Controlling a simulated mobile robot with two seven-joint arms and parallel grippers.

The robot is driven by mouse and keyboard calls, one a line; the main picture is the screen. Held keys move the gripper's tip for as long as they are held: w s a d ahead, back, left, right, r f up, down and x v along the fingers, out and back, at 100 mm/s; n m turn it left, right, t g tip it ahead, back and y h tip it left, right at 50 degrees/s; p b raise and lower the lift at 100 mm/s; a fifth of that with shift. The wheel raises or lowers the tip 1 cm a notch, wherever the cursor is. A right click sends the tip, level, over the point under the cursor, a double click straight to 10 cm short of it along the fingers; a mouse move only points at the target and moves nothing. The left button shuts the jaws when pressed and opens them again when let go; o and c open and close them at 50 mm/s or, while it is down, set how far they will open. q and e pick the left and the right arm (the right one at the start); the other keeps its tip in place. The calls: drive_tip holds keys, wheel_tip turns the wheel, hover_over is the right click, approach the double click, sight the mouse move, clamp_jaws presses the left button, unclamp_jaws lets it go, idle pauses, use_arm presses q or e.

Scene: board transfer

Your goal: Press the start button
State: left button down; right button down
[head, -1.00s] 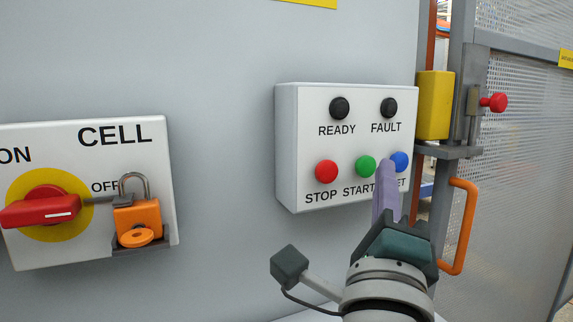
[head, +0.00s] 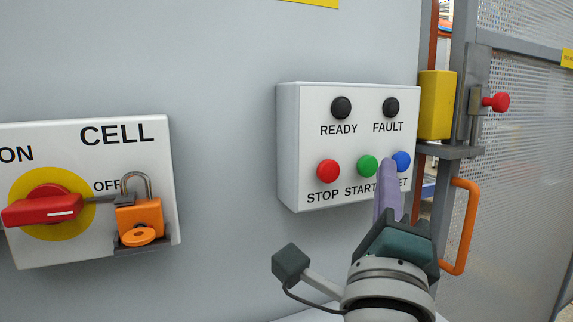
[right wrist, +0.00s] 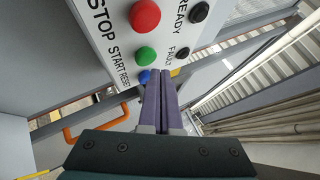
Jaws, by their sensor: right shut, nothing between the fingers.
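The green START button (head: 368,167) is in the lower row of a white control box (head: 288,150), between the red STOP button (head: 328,171) and the blue RESET button (head: 402,161). My right gripper (head: 388,165) is shut and empty, its purple fingers pointing up at the box, just right of the green button and partly over the RESET label. In the right wrist view the shut fingertips (right wrist: 160,72) lie beside the blue button (right wrist: 145,76), with the green button (right wrist: 145,54) further up. I cannot tell whether the fingertips touch the box. My left gripper is not in view.
Dark READY (head: 341,107) and FAULT (head: 391,107) lamps sit above the buttons. At the left is a CELL switch with a red handle (head: 42,208) and an orange padlock (head: 139,217). At the right are a yellow latch box (head: 436,105) and an orange door handle (head: 461,226).

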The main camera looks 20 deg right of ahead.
drive_tip(key=shift+w, duration=0.4)
drive_tip(key=shift+w+b, duration=0.45)
drive_tip(key=shift+b, duration=0.1)
idle(0.4)
drive_tip(key=shift+s, duration=0.15)
drive_tip(key=shift+s+p, duration=0.45)
drive_tip(key=shift+s, duration=0.3)
drive_tip(key=s+p, duration=0.2)
drive_tip(key=s, duration=0.3)
drive_tip(key=shift+d, duration=0.2)
